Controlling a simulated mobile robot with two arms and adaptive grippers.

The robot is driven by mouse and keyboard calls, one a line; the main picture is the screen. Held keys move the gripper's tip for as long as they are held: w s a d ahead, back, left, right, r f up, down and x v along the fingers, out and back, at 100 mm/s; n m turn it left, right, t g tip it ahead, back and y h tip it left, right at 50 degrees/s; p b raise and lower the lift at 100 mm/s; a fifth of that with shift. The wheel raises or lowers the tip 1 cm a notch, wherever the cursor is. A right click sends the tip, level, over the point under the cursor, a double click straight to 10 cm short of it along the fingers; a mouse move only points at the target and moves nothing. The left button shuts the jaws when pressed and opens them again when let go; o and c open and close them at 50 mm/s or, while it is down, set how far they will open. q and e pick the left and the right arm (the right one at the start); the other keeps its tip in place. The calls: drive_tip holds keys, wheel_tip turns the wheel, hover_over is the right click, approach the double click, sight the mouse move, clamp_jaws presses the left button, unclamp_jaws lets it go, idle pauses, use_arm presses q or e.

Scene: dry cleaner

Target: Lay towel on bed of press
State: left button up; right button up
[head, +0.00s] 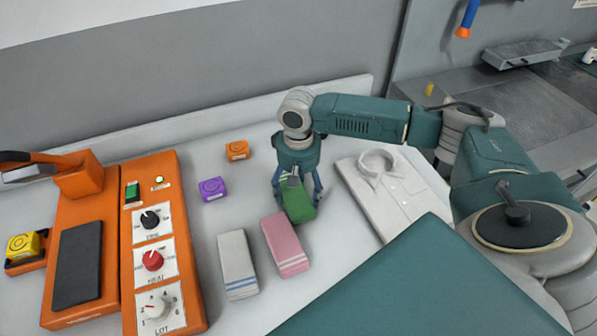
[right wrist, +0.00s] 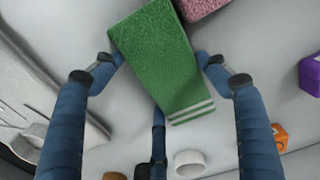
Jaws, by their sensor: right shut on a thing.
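My right gripper (head: 297,190) points down over the table and is shut on a folded green towel (head: 299,206). In the right wrist view, the green towel (right wrist: 162,60) lies at a slant between the blue fingers and shows white stripes at one end. A folded pink towel (head: 285,244) and a folded white towel with blue stripes (head: 237,265) lie side by side just in front of it. The orange press (head: 62,207) stands at the far left. Its dark flat bed (head: 78,262) is bare. My left gripper is not in view.
An orange control panel (head: 156,235) with knobs stands beside the press, between it and the towels. A purple block (head: 212,189) and a small orange block (head: 237,150) lie behind. A folded white shirt (head: 385,195) lies right of the gripper. A yellow button (head: 23,246) is at the left edge.

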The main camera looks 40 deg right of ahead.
drive_tip(key=o, duration=1.3)
drive_tip(key=shift+f, duration=0.1)
drive_tip(key=shift+c, duration=0.2)
